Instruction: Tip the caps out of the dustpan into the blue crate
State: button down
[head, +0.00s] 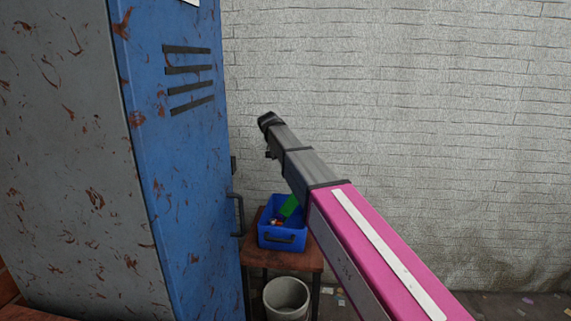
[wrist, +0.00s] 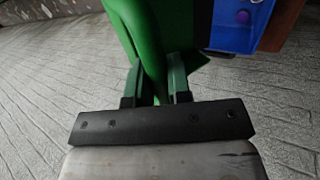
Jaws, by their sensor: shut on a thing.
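The green dustpan (wrist: 128,22) is held by its handle between the two fingers of my gripper (wrist: 154,80). In the head view the dustpan (head: 290,206) shows as a small slanted green patch at the blue crate, partly behind my arm. The blue crate (head: 283,239) stands on a small brown table, and it also shows at the top right of the wrist view (wrist: 232,38). Small red and white caps (head: 276,222) lie in the crate, and a purple cap (wrist: 243,17) shows there too. The dustpan's inside is hidden, so I cannot tell whether it holds caps.
A tall rusty blue locker (head: 175,150) stands close on the left, with a handle beside the crate. The brown table (head: 312,257) has little bare top around the crate. A pale bin (head: 287,298) stands below. A white brick wall (head: 420,110) is behind.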

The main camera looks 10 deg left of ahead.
jog(key=d+y, duration=0.1)
jog(key=d, duration=0.2)
jog(key=d+y, duration=0.1)
jog(key=d, duration=0.2)
jog(key=shift+s+d+f+y, duration=0.15)
jog(key=shift+s+f+y, duration=0.05)
jog(key=shift+y, duration=0.2)
jog(key=shift+d+f+y, duration=3.2)
jog(key=shift+d+y, duration=1.4)
jog(key=shift+d, duration=1.9)
notch_tip(320, 180, up, 6)
jog(key=shift+s+a+t, duration=0.25)
jog(key=shift+a+t, duration=0.05)
jog(key=shift+a, duration=0.05)
